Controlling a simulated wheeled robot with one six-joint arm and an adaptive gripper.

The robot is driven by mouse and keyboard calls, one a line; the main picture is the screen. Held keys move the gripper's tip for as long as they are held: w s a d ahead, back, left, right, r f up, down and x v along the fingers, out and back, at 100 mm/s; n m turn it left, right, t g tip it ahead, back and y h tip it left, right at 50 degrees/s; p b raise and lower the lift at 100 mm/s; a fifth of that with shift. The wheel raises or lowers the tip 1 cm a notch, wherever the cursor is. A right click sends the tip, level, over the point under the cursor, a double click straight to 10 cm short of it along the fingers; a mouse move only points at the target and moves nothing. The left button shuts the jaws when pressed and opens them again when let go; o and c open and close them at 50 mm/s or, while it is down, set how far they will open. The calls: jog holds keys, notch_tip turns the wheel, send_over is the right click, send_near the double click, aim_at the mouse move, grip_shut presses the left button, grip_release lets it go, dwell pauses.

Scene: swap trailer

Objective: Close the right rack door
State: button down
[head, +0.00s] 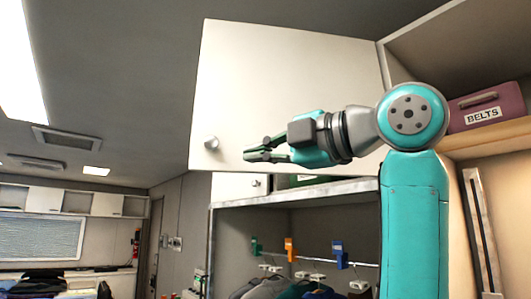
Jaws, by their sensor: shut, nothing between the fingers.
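A white rack door (290,75) stands swung open in the upper middle of the head view, with a round knob (211,143) near its lower left corner. My gripper (250,155) is shut and empty. It points left in front of the lower part of the door, a little right of the knob. I cannot tell whether it touches the door. My teal arm hides the door's lower right part and some of the rack. The open compartment at the right holds a purple box (486,106) labelled BELTS.
Below the door is a metal-edged shelf (300,193) with a rail, colored tags and hanging clothes (310,289). Another white door with a knob (240,184) sits behind, lower. Far left are white wall cabinets (60,200) and a counter. Open space lies left of the door.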

aim_at(217, 166)
jog(key=x, duration=0.2)
jog(key=w+x, duration=0.1)
jog(key=x, duration=0.2)
jog(key=d+x, duration=0.1)
jog(key=x, duration=0.2)
jog(key=shift+w+d, duration=0.1)
jog(key=shift+w, duration=0.95)
